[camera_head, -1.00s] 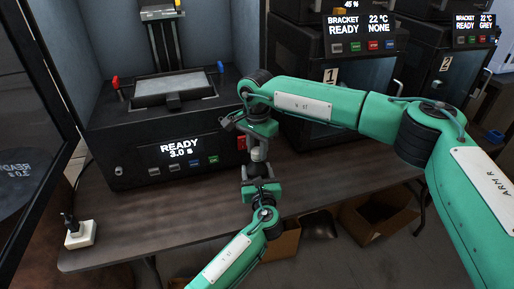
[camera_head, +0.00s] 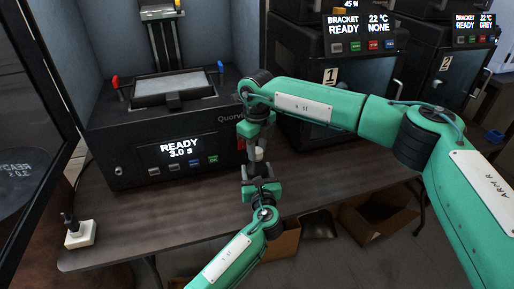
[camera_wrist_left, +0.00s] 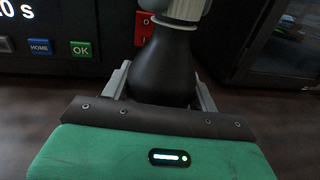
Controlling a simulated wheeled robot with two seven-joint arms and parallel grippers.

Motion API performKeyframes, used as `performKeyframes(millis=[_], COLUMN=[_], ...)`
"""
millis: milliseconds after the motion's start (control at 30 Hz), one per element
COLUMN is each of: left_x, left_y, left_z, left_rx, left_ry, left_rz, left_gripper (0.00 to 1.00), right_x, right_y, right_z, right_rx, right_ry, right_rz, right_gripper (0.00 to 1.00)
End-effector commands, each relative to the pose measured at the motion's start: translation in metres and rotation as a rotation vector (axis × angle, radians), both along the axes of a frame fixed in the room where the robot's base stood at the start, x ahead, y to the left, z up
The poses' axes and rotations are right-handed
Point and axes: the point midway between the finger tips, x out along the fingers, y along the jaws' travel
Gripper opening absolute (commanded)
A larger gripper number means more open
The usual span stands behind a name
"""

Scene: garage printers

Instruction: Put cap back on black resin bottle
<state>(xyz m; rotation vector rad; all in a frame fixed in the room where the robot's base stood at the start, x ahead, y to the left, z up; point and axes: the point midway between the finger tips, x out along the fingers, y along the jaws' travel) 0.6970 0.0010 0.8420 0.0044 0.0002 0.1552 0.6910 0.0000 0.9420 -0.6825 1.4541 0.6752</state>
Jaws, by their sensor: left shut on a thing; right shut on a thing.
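The black resin bottle (camera_wrist_left: 165,65) stands between the fingers of my left gripper (camera_wrist_left: 162,88), which is shut on it. In the head view this gripper (camera_head: 261,183) is low in front of the printer, and the bottle (camera_head: 259,171) is mostly hidden by it. The light grey ribbed cap (camera_wrist_left: 186,8) is at the bottle's neck in the wrist view, its top cut off by the frame. My right gripper (camera_head: 259,148) is above the bottle, shut on the cap (camera_head: 260,154). I cannot tell whether the cap is fully seated.
A resin printer (camera_head: 165,150) with a lit READY screen stands behind at left. Dark printers (camera_head: 325,95) stand behind at right. The table (camera_head: 150,215) is clear at front left. Cardboard boxes (camera_head: 378,222) lie below.

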Motion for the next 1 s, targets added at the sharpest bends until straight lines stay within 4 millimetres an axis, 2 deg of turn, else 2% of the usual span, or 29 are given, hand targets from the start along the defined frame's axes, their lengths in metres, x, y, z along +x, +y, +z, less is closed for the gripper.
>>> performKeyframes(millis=[500, 600, 733, 767, 800, 867, 1000], left_x=[0.0002, 0.0003, 0.0003, 0.0003, 0.0002, 0.0002, 0.0002], left_y=[0.0013, 0.0013, 0.0013, 0.0013, 0.0013, 0.0013, 0.0012], left_z=[-0.0014, -0.0014, -0.0013, -0.0013, -0.0013, -0.0013, -0.0013], left_rx=[0.001, 0.001, 0.001, 0.001, 0.001, 0.002, 0.002], left_ry=[0.002, 0.002, 0.002, 0.002, 0.002, 0.002, 0.002], left_rz=[0.002, 0.002, 0.002, 0.002, 0.002, 0.002, 0.002], left_gripper=[0.0, 0.0, 0.0, 0.0, 0.0, 0.0, 0.0], right_x=[-0.0005, -0.0005, -0.0005, -0.0005, -0.0005, -0.0004, -0.0003], right_y=[0.0, 0.0002, 0.0002, 0.0002, 0.0002, 0.0002, 0.0001], right_z=[-0.0013, -0.0012, -0.0012, -0.0012, -0.0011, -0.0011, -0.001], right_rx=[0.009, 0.011, 0.011, 0.011, 0.011, 0.011, 0.012], right_ry=[0.0, -0.001, -0.001, -0.001, -0.001, -0.001, -0.001], right_rz=[-0.804, -0.909, -0.901, -0.901, -0.901, -0.9, -0.899], right_gripper=[0.04, 0.04, 0.04, 0.36, 0.43, 0.55, 0.57])
